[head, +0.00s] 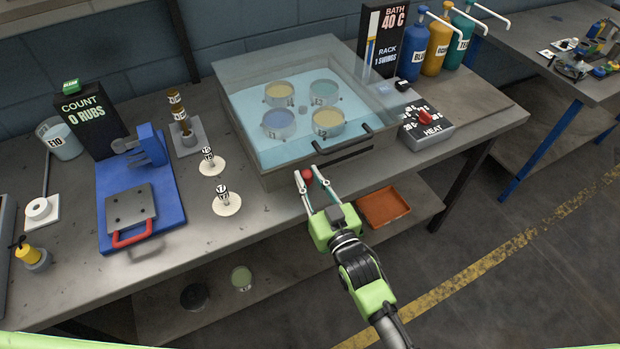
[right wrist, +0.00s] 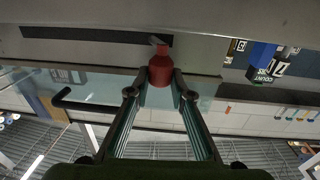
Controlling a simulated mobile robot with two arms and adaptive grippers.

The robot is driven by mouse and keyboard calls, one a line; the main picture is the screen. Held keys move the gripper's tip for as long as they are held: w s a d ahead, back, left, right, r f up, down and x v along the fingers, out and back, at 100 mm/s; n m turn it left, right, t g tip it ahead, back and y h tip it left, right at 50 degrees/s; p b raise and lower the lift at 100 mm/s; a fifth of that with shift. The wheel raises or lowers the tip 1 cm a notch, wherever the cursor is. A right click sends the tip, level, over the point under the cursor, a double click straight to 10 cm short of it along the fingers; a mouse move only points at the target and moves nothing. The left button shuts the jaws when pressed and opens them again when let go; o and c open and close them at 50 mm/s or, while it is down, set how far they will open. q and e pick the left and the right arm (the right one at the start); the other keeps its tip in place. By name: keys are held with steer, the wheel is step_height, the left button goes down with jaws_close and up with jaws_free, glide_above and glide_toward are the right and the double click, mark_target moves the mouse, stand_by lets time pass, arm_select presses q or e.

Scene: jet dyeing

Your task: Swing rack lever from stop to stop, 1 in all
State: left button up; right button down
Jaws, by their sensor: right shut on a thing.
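The rack lever's red knob (head: 307,175) stands out from the front of the bath (head: 275,181), toward its left side. My right gripper (head: 308,173) is shut on this knob, one finger on each side. In the right wrist view the red knob (right wrist: 161,70) sits between the fingertips (right wrist: 160,83), at the right end of a dark slot (right wrist: 95,36). The lever's stem is mostly hidden behind the knob. The sign (head: 384,42) behind the bath reads RACK 1 SWINGS. My left gripper is not in view.
The bath's clear lid has a black front handle (head: 342,149) just above and right of my gripper. The heat box (head: 425,129) stands right of the bath. Small labelled stands (head: 226,203) are to the left. An orange tray (head: 384,207) lies on the lower shelf.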

steer(key=shift+r, duration=0.1)
steer(key=c, duration=2.1)
jaws_free()
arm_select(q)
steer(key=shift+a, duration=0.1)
arm_select(e)
steer(key=shift+d, duration=0.1)
steer(key=v, duration=1.2)
